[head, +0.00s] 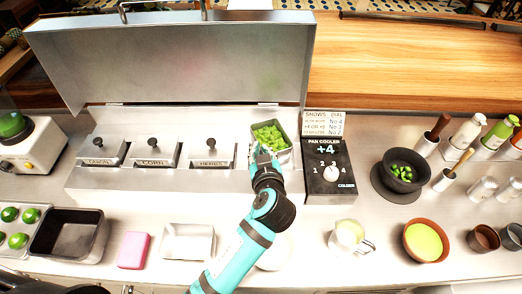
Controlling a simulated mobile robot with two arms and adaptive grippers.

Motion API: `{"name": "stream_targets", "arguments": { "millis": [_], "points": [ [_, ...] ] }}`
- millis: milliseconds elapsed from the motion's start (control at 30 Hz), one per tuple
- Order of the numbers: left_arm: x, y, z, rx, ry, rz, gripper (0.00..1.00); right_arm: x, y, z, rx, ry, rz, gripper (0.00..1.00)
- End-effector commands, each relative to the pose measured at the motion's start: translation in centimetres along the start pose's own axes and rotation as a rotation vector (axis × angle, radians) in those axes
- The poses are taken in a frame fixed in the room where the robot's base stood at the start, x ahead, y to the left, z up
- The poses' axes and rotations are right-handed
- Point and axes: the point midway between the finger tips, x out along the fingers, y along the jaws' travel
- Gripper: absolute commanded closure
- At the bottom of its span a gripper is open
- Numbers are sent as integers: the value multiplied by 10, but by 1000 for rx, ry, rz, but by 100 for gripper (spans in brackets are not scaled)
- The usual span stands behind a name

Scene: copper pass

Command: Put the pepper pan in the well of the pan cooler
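The pepper pan (285,157), a small metal pan filled with chopped green pepper, is at the right end of the pan cooler (150,190). It looks slightly turned and its near wall shows above the cooler top. The well under it is hidden by the pan and my gripper, so I cannot tell how deep it sits. My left gripper (261,158) is at the pan's near left rim and appears shut on it; the fingertips are partly hidden. My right gripper is not in view.
Three lidded wells, one marked herbs (212,154), lie left of the pan. The raised cooler lid (180,62) stands behind. The control panel (329,165), showing +4, is on the right. A dark bowl (402,172) and a glass cup (349,237) stand on the counter.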

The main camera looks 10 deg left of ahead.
Motion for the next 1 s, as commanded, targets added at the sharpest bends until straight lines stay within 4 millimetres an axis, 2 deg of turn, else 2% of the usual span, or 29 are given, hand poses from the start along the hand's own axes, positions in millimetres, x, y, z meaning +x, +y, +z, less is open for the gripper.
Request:
{"name": "stream_targets", "arguments": {
  "millis": [33, 100, 267, 400, 500, 767, 1000],
  "points": [
    [0, 1, 0, -2, 1, 2, 100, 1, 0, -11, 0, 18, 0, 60],
    [1, 1, 3, -2, 1, 3, 100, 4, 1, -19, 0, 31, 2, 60],
    [3, 0, 7, -3, 1, 3, 100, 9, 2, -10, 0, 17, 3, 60],
    [2, 0, 7, -1, -1, 1, 81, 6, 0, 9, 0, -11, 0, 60],
    [2, 0, 7, -1, -1, 1, 71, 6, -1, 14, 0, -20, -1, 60],
    [2, 0, 6, 0, -1, 2, 71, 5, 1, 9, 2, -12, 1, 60],
    [1, 0, -6, 0, -1, 2, 71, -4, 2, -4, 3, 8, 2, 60]
  ]
}}
